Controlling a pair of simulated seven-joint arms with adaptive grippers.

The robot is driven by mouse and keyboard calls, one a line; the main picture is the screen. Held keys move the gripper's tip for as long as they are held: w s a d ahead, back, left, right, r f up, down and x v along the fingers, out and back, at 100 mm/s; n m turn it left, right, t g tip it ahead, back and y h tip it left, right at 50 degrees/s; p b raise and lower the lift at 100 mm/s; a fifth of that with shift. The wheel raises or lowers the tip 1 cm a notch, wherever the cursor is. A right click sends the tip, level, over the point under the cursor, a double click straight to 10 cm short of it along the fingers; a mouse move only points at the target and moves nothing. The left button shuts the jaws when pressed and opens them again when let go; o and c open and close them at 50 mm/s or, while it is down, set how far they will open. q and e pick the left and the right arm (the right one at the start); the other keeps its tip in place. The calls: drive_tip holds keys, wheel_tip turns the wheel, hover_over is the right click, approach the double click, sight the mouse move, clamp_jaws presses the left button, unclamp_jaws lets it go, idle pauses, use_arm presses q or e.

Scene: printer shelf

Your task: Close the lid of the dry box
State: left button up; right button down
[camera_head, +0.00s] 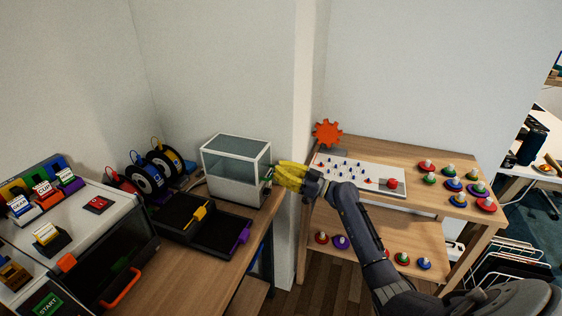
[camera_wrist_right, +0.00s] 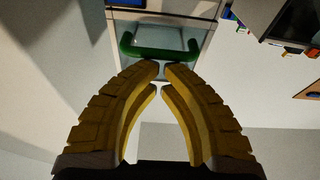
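The dry box (camera_head: 236,187) is a white-framed case with clear panels on the wooden bench. Its glassy lid (camera_head: 237,149) shows on top; I cannot tell from here whether it sits fully flush. A green handle (camera_wrist_right: 160,50) is on the box's side facing my right gripper and fills the upper middle of the wrist view. My right gripper (camera_head: 277,174), with yellow fingers, points left at this side. In the wrist view its fingertips (camera_wrist_right: 162,70) nearly meet just below the handle, with no object clearly between them; contact is unclear. My left gripper is not in view.
Left of the box are filament spools (camera_head: 150,178), a black tray (camera_head: 205,222) and a printer (camera_head: 95,235) with an orange handle. A wall corner (camera_head: 298,150) stands behind my right gripper. A wooden shelf (camera_head: 415,150) with colored knobbed pieces is on the right.

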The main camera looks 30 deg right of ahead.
drive_tip(key=shift+f, duration=0.45)
drive_tip(key=shift+d, duration=0.1)
